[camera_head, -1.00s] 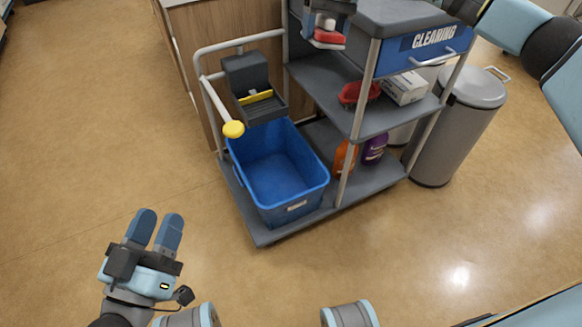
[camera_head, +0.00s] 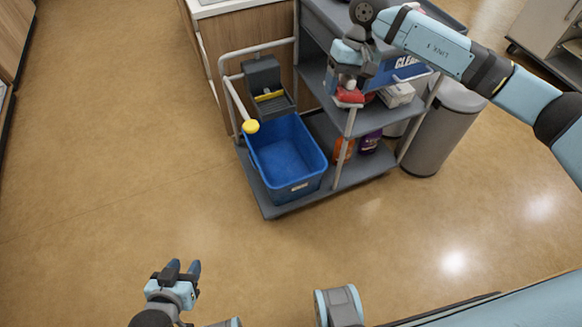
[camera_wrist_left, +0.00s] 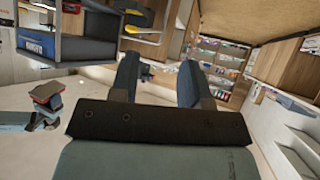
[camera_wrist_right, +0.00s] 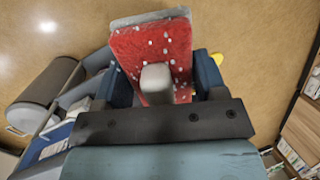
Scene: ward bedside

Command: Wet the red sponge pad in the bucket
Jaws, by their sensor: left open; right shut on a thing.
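The red sponge pad (camera_head: 350,95) is in my right gripper (camera_head: 349,80), beside the cart's upper part in the head view. The right wrist view shows the red pad (camera_wrist_right: 152,48) with white specks and a light grey handle block (camera_wrist_right: 157,78) between the fingers (camera_wrist_right: 160,85). The blue bucket (camera_head: 286,157) stands on the cart's low platform, left of and below the pad. Whether it holds water I cannot tell. My left gripper (camera_head: 182,268) is open and empty over the floor at the lower left; its fingers (camera_wrist_left: 158,82) show apart in the left wrist view.
The grey cleaning cart (camera_head: 368,119) carries a white box (camera_head: 397,94), an orange bottle (camera_head: 343,150) and a purple bottle (camera_head: 370,141). A grey bin (camera_head: 438,130) stands right. Floor in front is clear.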

